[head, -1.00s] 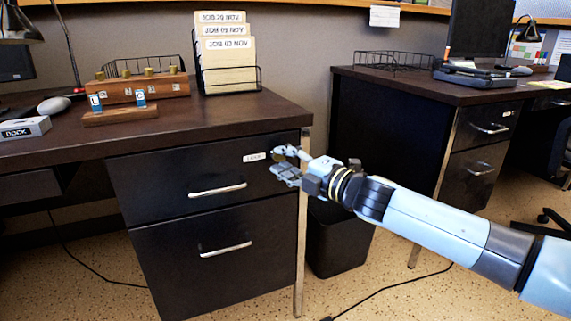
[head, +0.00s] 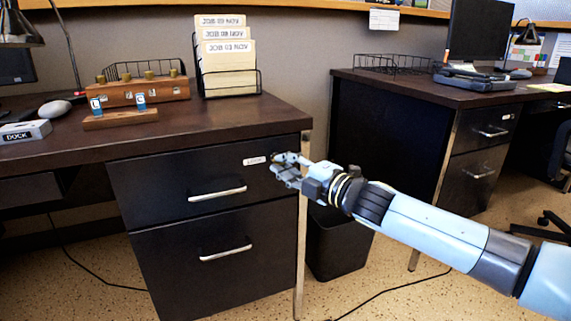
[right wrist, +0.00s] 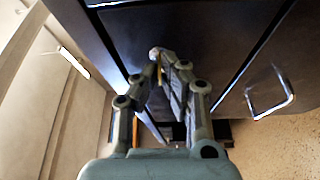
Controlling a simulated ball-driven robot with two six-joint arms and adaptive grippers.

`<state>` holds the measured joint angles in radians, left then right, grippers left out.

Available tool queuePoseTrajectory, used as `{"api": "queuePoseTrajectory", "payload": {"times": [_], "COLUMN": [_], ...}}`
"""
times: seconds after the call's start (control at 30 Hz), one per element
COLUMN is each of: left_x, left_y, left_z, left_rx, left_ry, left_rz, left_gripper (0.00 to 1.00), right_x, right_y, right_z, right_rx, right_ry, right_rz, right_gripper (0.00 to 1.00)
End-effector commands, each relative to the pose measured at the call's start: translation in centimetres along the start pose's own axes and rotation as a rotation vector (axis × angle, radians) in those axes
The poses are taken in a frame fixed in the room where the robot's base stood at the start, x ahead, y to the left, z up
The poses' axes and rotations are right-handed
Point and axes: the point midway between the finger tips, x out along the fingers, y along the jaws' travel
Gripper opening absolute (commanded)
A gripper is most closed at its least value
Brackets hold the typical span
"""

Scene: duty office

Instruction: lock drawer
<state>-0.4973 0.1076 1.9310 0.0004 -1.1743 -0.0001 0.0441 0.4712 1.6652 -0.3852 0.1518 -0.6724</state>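The top drawer (head: 150,185) of the near desk is shut, with a silver handle (head: 217,194) and a small white label (head: 254,160) at its upper right. My right gripper (head: 280,166) is at the drawer's upper right corner, beside the label. In the right wrist view its fingertips (right wrist: 163,58) are drawn close together on a small yellowish piece (right wrist: 158,75), which looks like a key. The fingers hide most of it and the lock face behind it. My left gripper is out of view.
The lower drawer (head: 170,265) is shut too. A black waste bin (head: 338,245) stands right of the desk leg (head: 301,240). On the desktop are a file rack (head: 230,82), a wooden box (head: 145,90) and a small wooden stand (head: 120,117) with blue tags.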

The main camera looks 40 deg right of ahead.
Motion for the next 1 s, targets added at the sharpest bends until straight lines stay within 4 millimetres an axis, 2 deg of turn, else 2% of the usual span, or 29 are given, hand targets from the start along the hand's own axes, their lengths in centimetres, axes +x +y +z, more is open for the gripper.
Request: {"api": "queuePoseTrajectory", "payload": {"times": [0.17,0.27,0.6,1.0], "left_x": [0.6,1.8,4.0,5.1], "left_y": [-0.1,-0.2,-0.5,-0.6], "left_z": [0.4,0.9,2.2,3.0], "left_rx": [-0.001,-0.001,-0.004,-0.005], "left_ry": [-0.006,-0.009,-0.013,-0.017], "left_rz": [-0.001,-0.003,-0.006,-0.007], "left_gripper": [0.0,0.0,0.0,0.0], "right_x": [0.0,0.0,0.0,0.1], "right_y": [-0.1,-0.1,-0.4,-0.7], "right_z": [0.0,0.0,-0.1,-0.3], "right_rx": [0.086,0.156,0.456,0.806], "right_ry": [-0.003,-0.004,-0.003,-0.003], "right_rz": [0.033,0.062,0.187,0.332], "right_gripper": [0.0,0.0,0.0,0.0]}}
